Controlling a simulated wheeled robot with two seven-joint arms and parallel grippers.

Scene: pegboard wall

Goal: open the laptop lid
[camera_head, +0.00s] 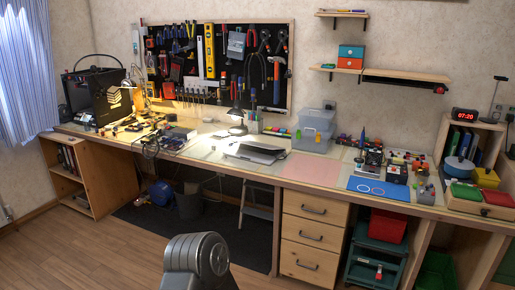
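The laptop (256,152) is a small silver-grey slab lying on the workbench (335,173), near the middle of the view and close to the front edge. Its lid looks down or nearly down, with a dark strip along its front and left side; it is too small to tell whether there is a gap. Neither of my grippers is in view. Only a grey rounded part of my own arm shows at the bottom centre, well in front of the bench and apart from the laptop.
A lit desk lamp (238,118) stands just behind the laptop. Cables and electronics (165,138) clutter the bench to its left. A pink mat (305,171) lies clear to its right, with clear plastic boxes (315,128) behind. Drawers (312,235) stand below; the floor in front is open.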

